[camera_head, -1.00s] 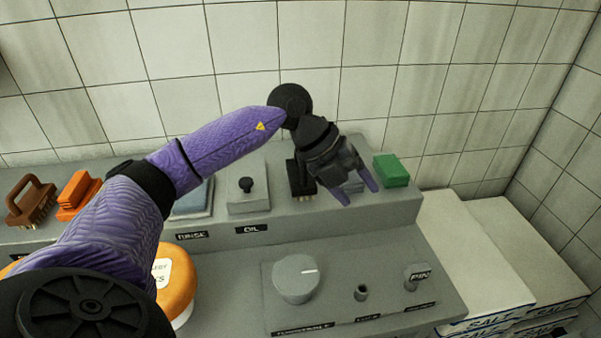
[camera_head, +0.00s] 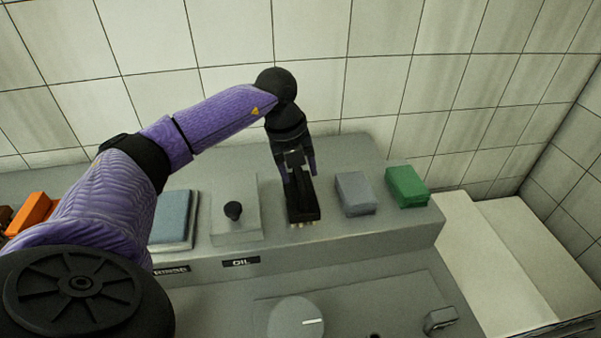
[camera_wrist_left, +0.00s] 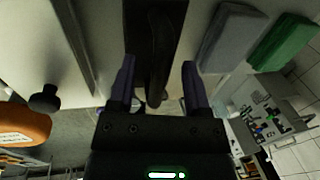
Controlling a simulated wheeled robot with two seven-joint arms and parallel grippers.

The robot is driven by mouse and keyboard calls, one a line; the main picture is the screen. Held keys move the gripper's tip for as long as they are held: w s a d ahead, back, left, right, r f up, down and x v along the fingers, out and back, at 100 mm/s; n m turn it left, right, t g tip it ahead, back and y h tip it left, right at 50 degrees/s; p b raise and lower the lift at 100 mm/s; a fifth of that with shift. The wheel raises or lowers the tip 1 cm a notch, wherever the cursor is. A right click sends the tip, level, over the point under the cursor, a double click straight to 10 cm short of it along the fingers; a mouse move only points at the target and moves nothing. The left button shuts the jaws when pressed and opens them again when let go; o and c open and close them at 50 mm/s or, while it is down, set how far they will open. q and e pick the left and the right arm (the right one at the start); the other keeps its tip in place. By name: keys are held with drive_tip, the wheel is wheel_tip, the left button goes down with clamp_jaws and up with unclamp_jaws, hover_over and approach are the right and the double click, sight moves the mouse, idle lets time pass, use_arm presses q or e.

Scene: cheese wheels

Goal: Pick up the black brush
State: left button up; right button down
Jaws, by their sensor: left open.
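The black brush (camera_head: 302,206) stands on the raised grey ledge, between the plate with the black knob and the grey block. Pale bristles show at its lower front edge. My left gripper (camera_head: 301,180) is over the brush and pointed down at it, its fingers open. In the left wrist view the brush's dark handle (camera_wrist_left: 160,55) lies between the two purple fingertips of the left gripper (camera_wrist_left: 157,75), with a gap on each side. My right gripper is not in view.
A grey block (camera_head: 355,193) and a green block (camera_head: 407,187) sit right of the brush. Left of it are a black knob (camera_head: 233,211) on a grey plate and a blue pad (camera_head: 171,218). A tiled wall (camera_head: 330,80) stands close behind the ledge.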

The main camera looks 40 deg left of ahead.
use_arm(q)
drive_tip(key=shift+f, duration=0.45)
clamp_jaws()
idle(1.1)
